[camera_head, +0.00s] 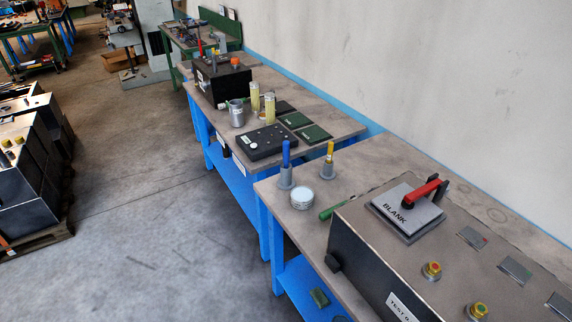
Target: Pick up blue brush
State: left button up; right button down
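A blue-handled brush (286,153) stands upright in a small grey holder (286,177) near the left end of the nearer workbench (375,165). Its bristles are hidden inside the holder. A yellow-handled brush (330,152) stands in a similar grey holder just to its right. Neither of my grippers shows in the head view.
A round silver stack (302,198) and a green-handled tool (333,211) lie near the brushes. A large dark box (362,262) with a red lever (421,193) fills the bench's right. A second bench (320,118) stands behind. Floor at left (130,220) is clear.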

aim_at(285, 144)
jog(key=k+j+z, duration=0.1)
jog(key=i+j+z, duration=0.15)
jog(key=j, duration=0.2)
jog(key=i+j+z, duration=0.15)
jog(key=j, duration=0.2)
jog(key=i+j+z, duration=0.15)
jog(key=j, duration=0.2)
